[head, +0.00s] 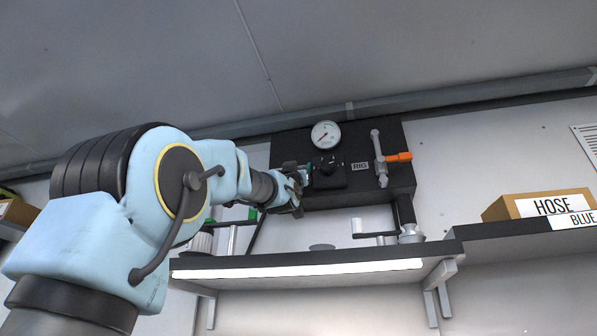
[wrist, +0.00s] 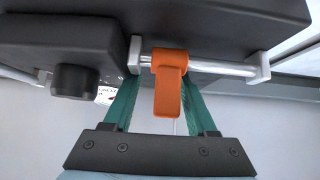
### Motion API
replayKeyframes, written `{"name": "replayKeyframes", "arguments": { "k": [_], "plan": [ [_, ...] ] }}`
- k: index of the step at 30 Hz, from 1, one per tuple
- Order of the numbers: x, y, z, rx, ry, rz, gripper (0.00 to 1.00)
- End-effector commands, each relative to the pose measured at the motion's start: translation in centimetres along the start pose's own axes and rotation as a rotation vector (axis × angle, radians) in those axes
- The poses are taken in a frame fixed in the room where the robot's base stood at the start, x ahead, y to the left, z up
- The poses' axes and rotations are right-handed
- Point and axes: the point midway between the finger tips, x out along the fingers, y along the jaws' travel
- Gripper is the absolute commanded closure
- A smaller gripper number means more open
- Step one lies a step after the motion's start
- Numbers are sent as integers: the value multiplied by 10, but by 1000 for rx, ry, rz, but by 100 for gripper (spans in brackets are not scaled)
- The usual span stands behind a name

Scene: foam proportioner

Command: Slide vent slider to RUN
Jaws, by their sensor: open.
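The vent slider appears to be the orange tab (wrist: 168,85) in the wrist view. It sits on a pale metal rod (wrist: 222,69) held between two white end brackets, close to the left bracket. My gripper (wrist: 160,100) is open, with one teal finger on each side of the tab. I cannot tell whether either finger touches it. In the head view my gripper (head: 300,188) is at the left side of the black panel (head: 390,140), and the slider is hidden there. No RUN mark is readable; a small white label (wrist: 106,95) is partly covered.
A black knob (wrist: 73,81) is left of the slider. A shelf (head: 300,266) runs below the panel. A HOSE box (head: 540,204) stands at the right.

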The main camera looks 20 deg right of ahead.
Motion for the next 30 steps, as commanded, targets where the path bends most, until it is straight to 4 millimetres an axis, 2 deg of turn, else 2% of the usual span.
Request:
{"name": "replayKeyframes", "arguments": {
  "k": [5,8,21,25,30],
  "plan": [
    [-5,-1,1,0,0,-1,43],
    [-16,-1,2,0,1,-1,43],
    [-94,0,2,-1,2,0,43],
    [-105,0,2,-1,1,0,43],
    [-109,0,0,0,0,0,43]
  ]
}}
